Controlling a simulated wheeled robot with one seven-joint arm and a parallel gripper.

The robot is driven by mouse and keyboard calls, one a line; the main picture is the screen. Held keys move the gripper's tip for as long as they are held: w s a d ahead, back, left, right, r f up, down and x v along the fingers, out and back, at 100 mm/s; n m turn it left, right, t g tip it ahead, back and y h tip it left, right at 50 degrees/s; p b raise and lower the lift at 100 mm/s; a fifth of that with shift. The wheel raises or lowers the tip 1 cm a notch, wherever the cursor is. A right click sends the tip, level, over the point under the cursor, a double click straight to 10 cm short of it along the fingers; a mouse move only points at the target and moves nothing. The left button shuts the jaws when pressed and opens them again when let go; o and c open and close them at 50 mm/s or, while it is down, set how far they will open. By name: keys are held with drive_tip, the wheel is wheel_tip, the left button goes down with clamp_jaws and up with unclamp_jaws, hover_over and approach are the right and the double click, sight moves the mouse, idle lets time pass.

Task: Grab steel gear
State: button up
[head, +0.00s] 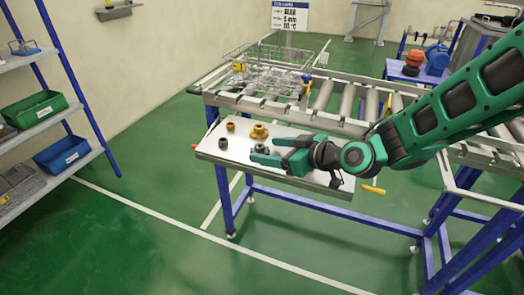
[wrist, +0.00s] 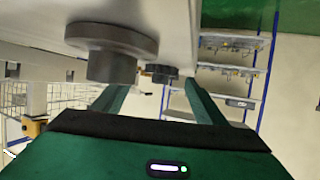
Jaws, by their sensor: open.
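A grey part with a wide round flange and a narrower hub (wrist: 110,62), probably the steel gear, stands on the white tabletop; its teeth cannot be made out. It seems to be the grey part (head: 260,148) beside my gripper's tips in the head view. My gripper (head: 261,151) is open and empty, low over the table and pointing left. In the wrist view, the flanged part is close, left of the space between my fingers (wrist: 155,88). A smaller dark part (wrist: 165,72) lies farther ahead, roughly between the fingers; it is likely the dark part (head: 223,143) at the left.
A brass gear (head: 259,131) and a small brass part (head: 230,126) sit behind on the same white table (head: 290,180). A roller conveyor (head: 345,100) with a wire basket (head: 270,72) runs behind. Shelves with green and blue bins (head: 68,154) stand at the left.

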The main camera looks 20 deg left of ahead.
drive_tip(key=shift+x, duration=1.1)
drive_tip(key=c, duration=1.3)
drive_tip(key=shift+r, duration=0.1)
drive_tip(key=shift+c, duration=0.2)
